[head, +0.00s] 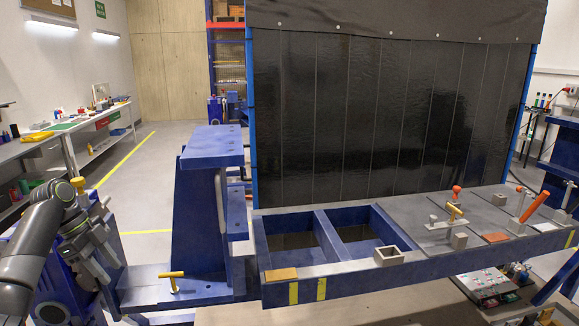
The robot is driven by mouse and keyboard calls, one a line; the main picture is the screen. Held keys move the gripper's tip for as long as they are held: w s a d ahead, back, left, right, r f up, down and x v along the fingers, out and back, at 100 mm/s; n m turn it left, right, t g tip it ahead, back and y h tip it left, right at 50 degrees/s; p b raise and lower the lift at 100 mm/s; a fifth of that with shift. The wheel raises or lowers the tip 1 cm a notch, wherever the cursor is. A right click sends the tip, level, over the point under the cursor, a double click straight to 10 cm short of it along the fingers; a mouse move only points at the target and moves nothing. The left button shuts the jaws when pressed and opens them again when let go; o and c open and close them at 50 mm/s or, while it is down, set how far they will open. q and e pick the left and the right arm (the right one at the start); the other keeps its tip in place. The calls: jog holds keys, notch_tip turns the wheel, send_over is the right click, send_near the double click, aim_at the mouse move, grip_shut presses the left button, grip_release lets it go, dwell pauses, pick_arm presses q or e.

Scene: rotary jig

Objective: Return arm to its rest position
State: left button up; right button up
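My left arm comes in from the left edge, and its dark grey link bends at a wrist with a green ring. My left gripper (98,243) is low at the left, beside the blue left post of the jig (200,215). Whether its fingers are apart or together is too small and crowded to tell. My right arm and gripper are out of view.
A black curtain (385,115) stands behind. A yellow-topped pin (172,277) is near the gripper. Open floor lies behind left.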

pick_arm(q)
notch_tip(320, 180, down, 21)
jog(key=s+n+y, duration=0.2)
jog(key=s+n, duration=0.1)
jog(key=n, duration=0.3)
jog(key=s+f+n+y, duration=0.15)
jog(key=s+f, duration=0.25)
jog(key=f, duration=0.4)
jog(key=s+f+n, duration=0.2)
jog(key=s+f, duration=0.2)
jog(key=f, duration=0.3)
jog(key=s+f+n+y, duration=0.15)
jog(key=s+f, duration=0.25)
jog(key=f, duration=0.4)
jog(key=s+d+f+n, duration=0.2)
jog(key=s+d+f, duration=0.2)
jog(key=s, duration=0.8)
jog(key=s+d+f+n, duration=0.2)
jog(key=s+d+f, duration=0.3)
jog(key=s+f, duration=0.4)
jog(key=s+d+f+n, duration=0.2)
jog(key=s+d+f, duration=0.3)
jog(key=s, duration=1.2)
jog(key=shift+s+f+t+y+b, duration=0.15)
jog(key=shift+f+t+y+b, duration=0.25)
jog(key=shift+f, duration=0.5)
